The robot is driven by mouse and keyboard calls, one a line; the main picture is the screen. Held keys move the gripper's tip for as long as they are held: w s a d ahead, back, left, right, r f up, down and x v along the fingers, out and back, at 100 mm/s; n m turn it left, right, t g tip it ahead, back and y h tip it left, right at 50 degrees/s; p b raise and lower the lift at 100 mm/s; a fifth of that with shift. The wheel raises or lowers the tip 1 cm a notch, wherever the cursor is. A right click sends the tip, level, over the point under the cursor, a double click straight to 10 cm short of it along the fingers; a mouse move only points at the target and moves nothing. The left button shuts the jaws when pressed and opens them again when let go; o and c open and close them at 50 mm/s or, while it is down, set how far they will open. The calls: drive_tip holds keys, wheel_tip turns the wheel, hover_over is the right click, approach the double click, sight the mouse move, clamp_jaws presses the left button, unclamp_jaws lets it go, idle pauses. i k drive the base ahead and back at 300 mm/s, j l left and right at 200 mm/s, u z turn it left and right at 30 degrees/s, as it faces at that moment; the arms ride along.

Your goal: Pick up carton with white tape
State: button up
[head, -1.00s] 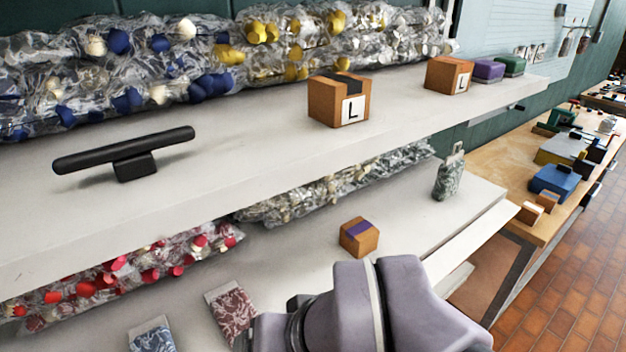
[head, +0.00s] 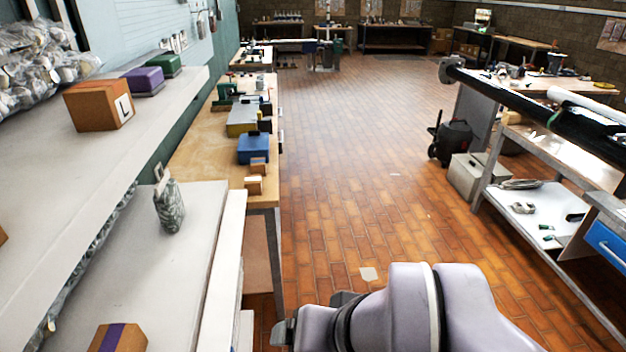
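No carton with clearly white tape can be made out. A brown carton (head: 98,104) with a white L label stands on the upper shelf at left; no white tape shows on its top. A carton with purple tape (head: 118,338) is on the lower shelf, cut by the bottom edge. Two small orange-brown cartons (head: 254,185) with pale patches sit on the wooden bench, too small to tell their tape. My arm shows at the bottom centre. Its end, my gripper (head: 312,318), is mostly hidden behind the links, apart from all cartons; its opening cannot be judged.
Purple (head: 142,82) and green (head: 163,66) boxes stand on the upper shelf (head: 150,122). A patterned pouch (head: 168,203) is on the lower shelf. The wooden bench (head: 205,143) holds a blue box (head: 254,148). The tiled floor (head: 340,170) is open between bench and right-hand table.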

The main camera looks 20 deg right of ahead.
sight(253, 185)
drive_tip(key=i+l+u, duration=0.15)
drive_tip(key=i+l, duration=0.15)
drive_tip(key=i, duration=0.15)
drive_tip(key=i+l+u, duration=0.15)
drive_tip(key=i+l, duration=0.25)
drive_tip(key=i+l+u, duration=0.15)
drive_tip(key=i+l, duration=0.25)
drive_tip(key=i+l+u, duration=0.15)
drive_tip(key=i+l, duration=0.35)
drive_tip(key=i+l+u, duration=0.15)
drive_tip(key=i+l, duration=0.25)
drive_tip(key=l, duration=0.15)
drive_tip(key=i+l+u, duration=0.15)
drive_tip(key=i+l, duration=0.2)
drive_tip(key=l, duration=0.2)
